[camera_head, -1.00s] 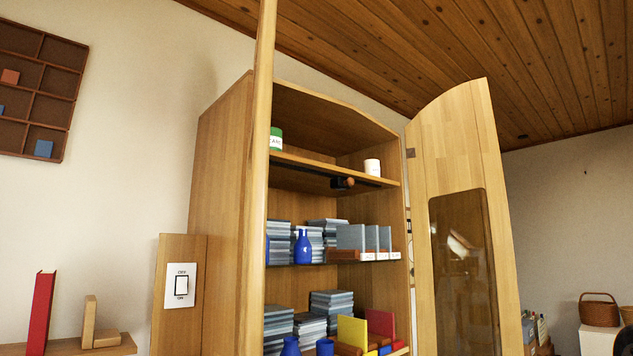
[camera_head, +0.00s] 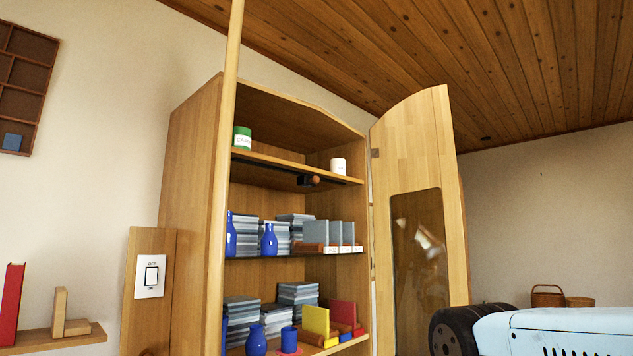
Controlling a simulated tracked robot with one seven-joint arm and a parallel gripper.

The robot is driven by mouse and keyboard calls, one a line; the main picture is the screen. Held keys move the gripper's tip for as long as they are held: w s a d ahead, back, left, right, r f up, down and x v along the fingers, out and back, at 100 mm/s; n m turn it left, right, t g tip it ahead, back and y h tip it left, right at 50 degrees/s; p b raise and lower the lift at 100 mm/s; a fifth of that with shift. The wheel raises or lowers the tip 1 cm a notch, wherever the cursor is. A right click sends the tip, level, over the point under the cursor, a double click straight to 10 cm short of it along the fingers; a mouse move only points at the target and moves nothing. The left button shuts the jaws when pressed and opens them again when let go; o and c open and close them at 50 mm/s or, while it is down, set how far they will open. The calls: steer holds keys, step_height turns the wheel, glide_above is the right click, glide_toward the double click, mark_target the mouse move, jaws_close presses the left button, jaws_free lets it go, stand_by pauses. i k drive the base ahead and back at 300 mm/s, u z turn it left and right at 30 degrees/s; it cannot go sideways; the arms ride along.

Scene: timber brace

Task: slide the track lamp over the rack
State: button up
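The track lamp (camera_head: 307,181), a small black body with a brown round end, hangs from a dark track (camera_head: 262,167) under the cabinet's upper shelf. It is right of the track's middle. Which object is the rack is not certain; a row of upright grey slabs (camera_head: 328,232) in a brown holder with white labels stands on the shelf below the lamp, roughly under it and slightly right. My gripper's fingers are out of view.
The cabinet's glazed right door (camera_head: 420,215) stands open. A pale upright edge (camera_head: 227,150) rises at its left front. Stacks (camera_head: 243,233), blue bottles (camera_head: 269,240) and a yellow board (camera_head: 315,322) fill lower shelves. A green-labelled can (camera_head: 242,138) and white cup (camera_head: 338,165) sit above.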

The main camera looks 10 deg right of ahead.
mark_target(303, 181)
steer(key=u, duration=0.1)
steer(key=i, duration=1)
steer(key=z, duration=0.1)
